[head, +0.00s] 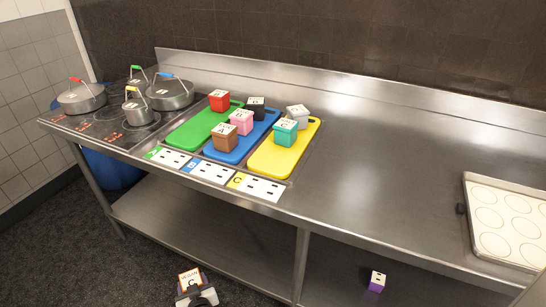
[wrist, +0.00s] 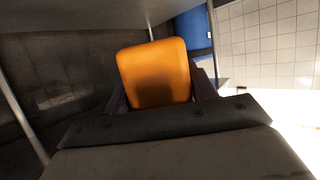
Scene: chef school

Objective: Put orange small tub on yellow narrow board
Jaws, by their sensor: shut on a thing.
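The orange small tub (wrist: 152,75) sits between the fingers of my gripper (wrist: 160,98) in the wrist view, and the gripper is shut on it. In the head view the tub (head: 190,277) shows at the bottom edge with a white label marked C. My gripper (head: 197,291) there is low, in front of the counter and below its top. The yellow narrow board (head: 263,162) lies on the counter, far above and to the right of my gripper.
A blue board (head: 222,155) with several tubs and a green board (head: 182,136) lie left of the yellow one. Label cards (head: 257,187) lie in front. Pots (head: 170,92) stand on the hob. A purple tub (head: 377,281) is on the lower shelf. The counter's right middle is clear.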

